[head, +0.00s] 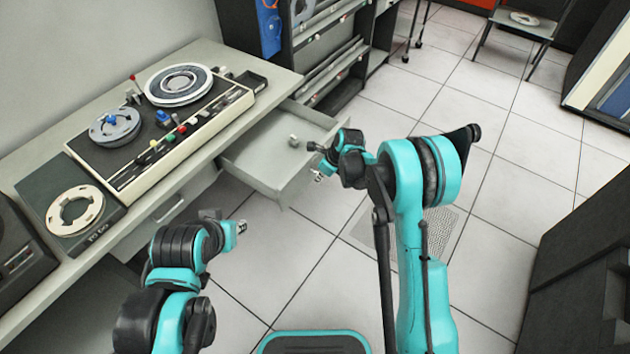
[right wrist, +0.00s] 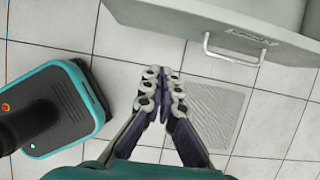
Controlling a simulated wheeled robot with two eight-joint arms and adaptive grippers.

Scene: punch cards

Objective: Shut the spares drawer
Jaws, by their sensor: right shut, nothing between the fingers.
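A pale grey drawer (head: 258,150) stands pulled out from the front of the desk in the head view, with a small grey object (head: 293,141) inside. Its front panel (right wrist: 180,22) crosses the top of the right wrist view, with a bar handle (right wrist: 232,60) and a label (right wrist: 252,37) too small to read. My right gripper (head: 319,176) is just outside the drawer front, partly hidden by its wrist. In the right wrist view its fingers (right wrist: 161,75) are together and empty, apart from the handle. My left gripper (head: 240,227) is over the floor, left of and below the drawer; its jaw state is unclear.
The desk (head: 225,50) carries a tape deck (head: 160,125) with reels and coloured knobs. A second, closed drawer front (head: 170,207) shows under the desk. A dark rack (head: 320,45) stands behind the open drawer. Tiled floor (head: 500,200) is clear to the right, before a dark cabinet (head: 590,250).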

